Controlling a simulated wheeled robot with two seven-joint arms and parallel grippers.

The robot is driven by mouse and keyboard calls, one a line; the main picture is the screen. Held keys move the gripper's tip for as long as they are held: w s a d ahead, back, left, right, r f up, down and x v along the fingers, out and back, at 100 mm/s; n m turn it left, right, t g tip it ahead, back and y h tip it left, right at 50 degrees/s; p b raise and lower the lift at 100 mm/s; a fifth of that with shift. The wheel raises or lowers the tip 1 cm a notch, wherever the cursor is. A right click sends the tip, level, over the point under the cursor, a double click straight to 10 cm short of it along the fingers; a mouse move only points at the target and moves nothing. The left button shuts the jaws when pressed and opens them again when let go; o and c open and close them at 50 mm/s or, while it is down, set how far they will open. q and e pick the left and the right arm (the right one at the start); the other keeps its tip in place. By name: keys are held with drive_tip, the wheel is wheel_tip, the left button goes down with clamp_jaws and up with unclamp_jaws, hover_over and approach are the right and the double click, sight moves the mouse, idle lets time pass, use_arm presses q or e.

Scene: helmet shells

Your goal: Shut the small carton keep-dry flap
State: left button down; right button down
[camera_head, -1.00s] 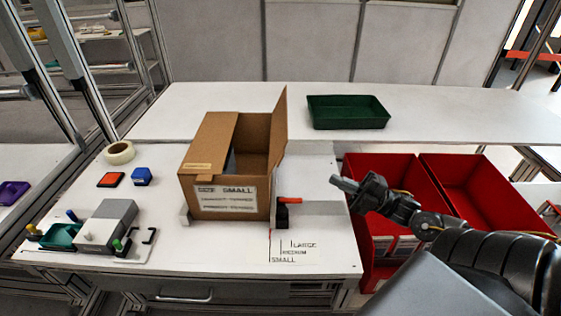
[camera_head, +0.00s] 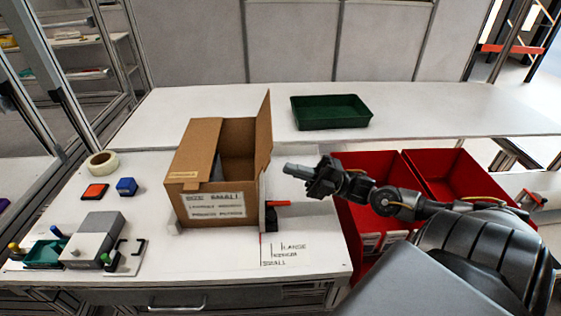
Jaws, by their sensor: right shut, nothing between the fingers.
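The small carton (camera_head: 215,207) stands on the white table, with a "SIZE SMALL" label on its front. Its left flap (camera_head: 193,150) lies folded over the left part of the opening. Its right flap (camera_head: 265,135) stands upright, and the opening (camera_head: 238,148) between them shows the inside. My right gripper (camera_head: 290,168) is shut and empty, to the right of the carton and apart from the upright flap. My left gripper is not in view.
Red bins (camera_head: 372,170) stand right of the table, under my right arm. A green tray (camera_head: 331,112) sits behind the carton. A red-handled stop (camera_head: 272,212) is at the carton's right side. Tape (camera_head: 102,163), stamp pads and a grey device (camera_head: 95,240) are at left.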

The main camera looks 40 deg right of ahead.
sight(268, 162)
drive_tip(key=x, duration=0.2)
drive_tip(key=shift+w+a+r+p, duration=0.2)
drive_tip(key=shift+r+p, duration=0.05)
drive_tip(key=shift+p, duration=0.15)
drive_tip(key=shift+w+a+r, duration=0.1)
drive_tip(key=shift+w+a, duration=0.25)
drive_tip(key=shift+a, duration=0.15)
drive_tip(key=shift+w+a+r, duration=0.1)
drive_tip(key=shift+r, duration=0.05)
